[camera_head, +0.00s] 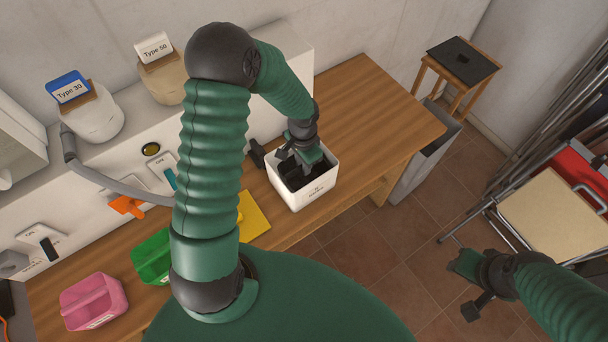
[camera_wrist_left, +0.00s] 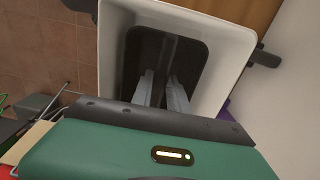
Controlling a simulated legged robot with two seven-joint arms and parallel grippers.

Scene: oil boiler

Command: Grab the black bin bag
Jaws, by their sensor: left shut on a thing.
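My left gripper (camera_head: 300,160) reaches down into the box. In the left wrist view, the white box (camera_wrist_left: 236,48) surrounds the dark material (camera_wrist_left: 186,48), and the two fingers of my left gripper (camera_wrist_left: 163,85) are close together on it. The fingers partly hide where they grip. My right gripper (camera_head: 466,282) hangs over the tiled floor at the lower right, away from the box; its jaw gap is unclear.
Pink (camera_head: 92,301) and green (camera_head: 152,258) containers and a yellow item (camera_head: 253,217) lie along the counter (camera_head: 370,110). The counter's right part is clear. A grey bin (camera_head: 425,165) and wooden stool (camera_head: 462,62) stand beyond its end. Folded chairs (camera_head: 555,210) lean at right.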

